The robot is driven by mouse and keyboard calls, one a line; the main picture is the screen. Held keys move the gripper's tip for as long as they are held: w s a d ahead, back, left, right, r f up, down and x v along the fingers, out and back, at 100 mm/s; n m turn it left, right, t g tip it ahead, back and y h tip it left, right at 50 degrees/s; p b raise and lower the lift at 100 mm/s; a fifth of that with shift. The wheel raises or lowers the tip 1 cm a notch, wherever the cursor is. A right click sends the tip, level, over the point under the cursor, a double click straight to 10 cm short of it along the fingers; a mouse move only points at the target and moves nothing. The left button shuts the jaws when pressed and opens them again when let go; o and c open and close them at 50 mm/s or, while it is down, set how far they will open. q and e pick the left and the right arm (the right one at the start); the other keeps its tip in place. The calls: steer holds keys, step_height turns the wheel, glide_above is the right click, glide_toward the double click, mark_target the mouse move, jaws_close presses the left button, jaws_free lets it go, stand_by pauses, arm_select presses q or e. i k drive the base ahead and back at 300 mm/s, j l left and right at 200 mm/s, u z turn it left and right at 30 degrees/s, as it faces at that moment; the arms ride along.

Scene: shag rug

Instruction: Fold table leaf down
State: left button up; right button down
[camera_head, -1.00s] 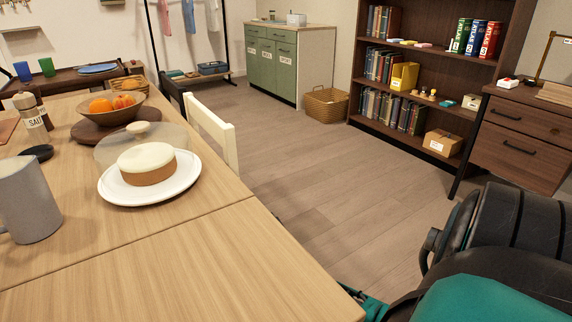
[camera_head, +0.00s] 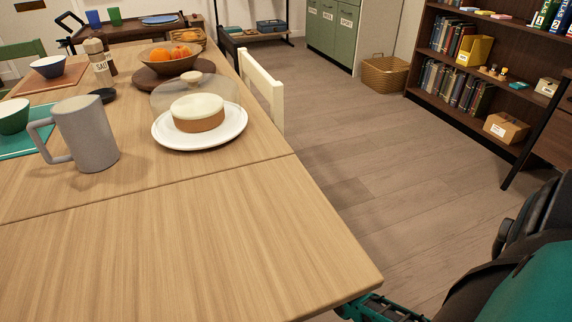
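The table leaf (camera_head: 190,252) is the near section of the wooden table. It lies level with the main tabletop (camera_head: 135,165), and a seam runs between them. The leaf surface is bare. My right gripper (camera_head: 375,308) shows only in part at the bottom, beside and below the leaf's near right corner. The picture edge and the leaf hide its fingertips, so I cannot tell if it touches the leaf or is open. My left gripper is not in view.
On the main top, near the seam, stand a grey mug (camera_head: 86,135) and a cake on a white plate (camera_head: 225,136) under a clear cover. A cream chair (camera_head: 262,88) stands at the right side. The wooden floor (camera_head: 370,170) right of the table is clear up to the bookshelf (camera_head: 470,112).

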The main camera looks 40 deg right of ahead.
mark_target(262, 241)
steer(key=k+j, duration=0.15)
steer(key=k, duration=0.35)
steer(key=k+j, duration=0.15)
steer(key=k, duration=0.35)
